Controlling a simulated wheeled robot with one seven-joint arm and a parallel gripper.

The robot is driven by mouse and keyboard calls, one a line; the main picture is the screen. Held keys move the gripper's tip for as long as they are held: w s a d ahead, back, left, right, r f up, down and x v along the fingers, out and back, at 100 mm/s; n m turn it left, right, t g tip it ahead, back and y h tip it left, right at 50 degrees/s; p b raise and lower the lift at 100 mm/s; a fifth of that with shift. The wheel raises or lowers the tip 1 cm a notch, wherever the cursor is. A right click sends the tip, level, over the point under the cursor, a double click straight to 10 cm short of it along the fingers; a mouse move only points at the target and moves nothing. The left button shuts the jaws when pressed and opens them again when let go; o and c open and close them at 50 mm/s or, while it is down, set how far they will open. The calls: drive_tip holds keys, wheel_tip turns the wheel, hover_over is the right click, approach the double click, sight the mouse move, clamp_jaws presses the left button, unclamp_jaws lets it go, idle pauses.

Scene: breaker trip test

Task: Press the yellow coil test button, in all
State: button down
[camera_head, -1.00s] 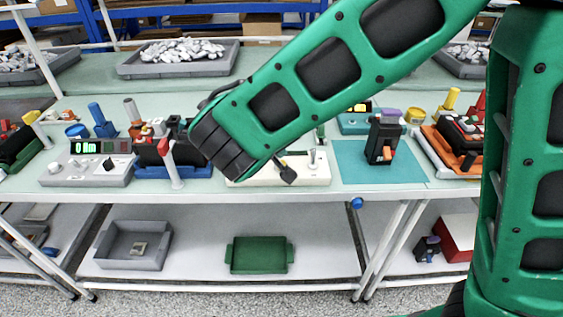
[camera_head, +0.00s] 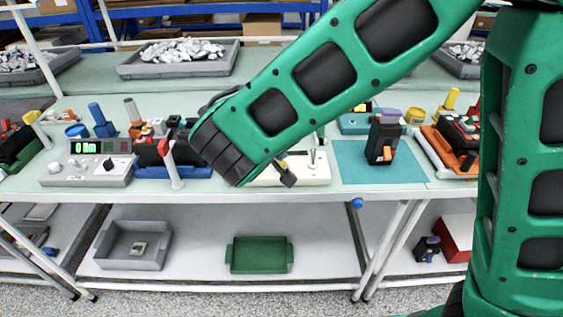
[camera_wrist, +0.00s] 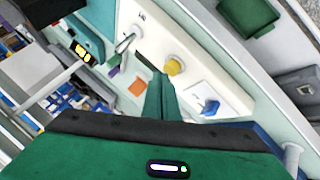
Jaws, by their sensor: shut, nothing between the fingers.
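The yellow button (camera_wrist: 175,66) stands on a cream panel (camera_wrist: 150,20) in the wrist view. My gripper (camera_wrist: 158,78) is shut and empty, its green fingers pointing at the panel just left of the button. I cannot tell whether they touch it. The same cream panel (camera_head: 318,176) shows in the head view, partly hidden behind my arm.
On the panel are a blue knob (camera_wrist: 208,106), a metal toggle lever (camera_wrist: 125,42) and an orange square (camera_wrist: 138,87). A grey meter box (camera_head: 60,174) with a lit green display stands left. A black breaker (camera_head: 383,138) stands on a teal mat (camera_head: 350,170) right.

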drive_tip(key=shift+f, duration=0.55)
idle(0.7)
drive_tip(key=shift+r, duration=0.95)
drive_tip(key=shift+r, duration=0.1)
wheel_tip(320, 180, up, 5)
drive_tip(key=shift+f, duration=0.1)
idle(0.5)
idle(0.6)
